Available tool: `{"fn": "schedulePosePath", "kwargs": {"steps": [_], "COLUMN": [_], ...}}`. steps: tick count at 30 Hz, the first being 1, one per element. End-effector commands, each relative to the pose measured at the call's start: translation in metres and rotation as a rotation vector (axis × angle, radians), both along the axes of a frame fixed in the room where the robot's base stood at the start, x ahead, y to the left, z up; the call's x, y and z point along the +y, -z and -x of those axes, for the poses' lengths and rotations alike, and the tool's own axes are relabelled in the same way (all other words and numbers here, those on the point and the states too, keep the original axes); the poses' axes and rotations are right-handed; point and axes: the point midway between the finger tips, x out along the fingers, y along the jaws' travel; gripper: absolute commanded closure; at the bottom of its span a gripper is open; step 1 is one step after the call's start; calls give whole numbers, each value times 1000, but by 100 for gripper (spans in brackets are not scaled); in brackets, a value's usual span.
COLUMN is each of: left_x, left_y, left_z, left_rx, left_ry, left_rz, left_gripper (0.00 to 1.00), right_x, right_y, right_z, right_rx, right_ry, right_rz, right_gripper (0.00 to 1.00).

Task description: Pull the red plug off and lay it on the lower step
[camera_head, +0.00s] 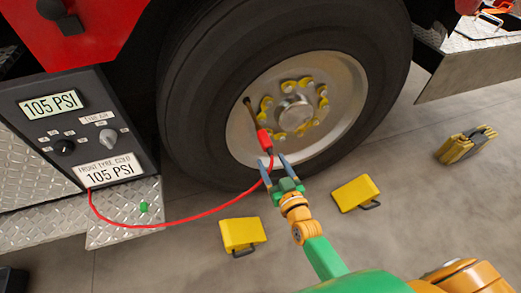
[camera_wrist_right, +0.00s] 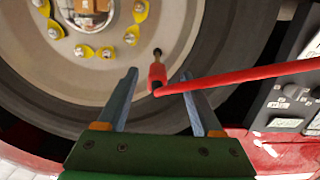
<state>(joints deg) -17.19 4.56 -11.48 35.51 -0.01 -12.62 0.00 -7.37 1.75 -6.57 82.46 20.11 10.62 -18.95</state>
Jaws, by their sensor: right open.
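The red plug (camera_head: 264,140) sits on the valve stem of the wheel (camera_head: 297,108), with a red hose (camera_head: 182,220) running from it to the gauge panel. It also shows in the right wrist view (camera_wrist_right: 157,74), between the tips of my right gripper (camera_wrist_right: 160,74) with space on both sides. In the head view my right gripper (camera_head: 272,159) is open, its blue fingers pointing at the plug's lower end. The lower step (camera_head: 115,236) is a diamond-plate ledge at left, below the panel. My left gripper is not in view.
A small green piece (camera_head: 144,207) lies on the lower step. The gauge panel (camera_head: 75,128) reads 105 PSI. Two yellow chocks (camera_head: 240,233) (camera_head: 355,192) lie on the floor. The dark tyre (camera_head: 195,85) surrounds the rim.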

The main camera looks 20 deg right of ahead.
Motion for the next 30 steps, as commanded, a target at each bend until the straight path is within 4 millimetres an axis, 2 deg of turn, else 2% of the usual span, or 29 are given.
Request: {"fn": "schedulePosePath", "kwargs": {"steps": [1, 6, 17, 23, 30], "left_x": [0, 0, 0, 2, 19], "left_y": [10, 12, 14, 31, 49], "left_z": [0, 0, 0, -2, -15], "left_rx": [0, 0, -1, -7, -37], "left_ry": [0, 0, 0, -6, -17], "left_rz": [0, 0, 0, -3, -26], "left_gripper": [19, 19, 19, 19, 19], "right_x": [-1, -4, -4, -3, -1], "right_y": [-2, -20, -19, -16, -17], "right_z": [-4, -8, -12, -38, -73], "right_rx": [-36, -91, -90, -92, -90], "right_ry": [7, 19, 20, 19, 19], "right_rz": [-6, -10, -11, -13, -11], "right_gripper": [32, 32, 32, 32, 32]}}
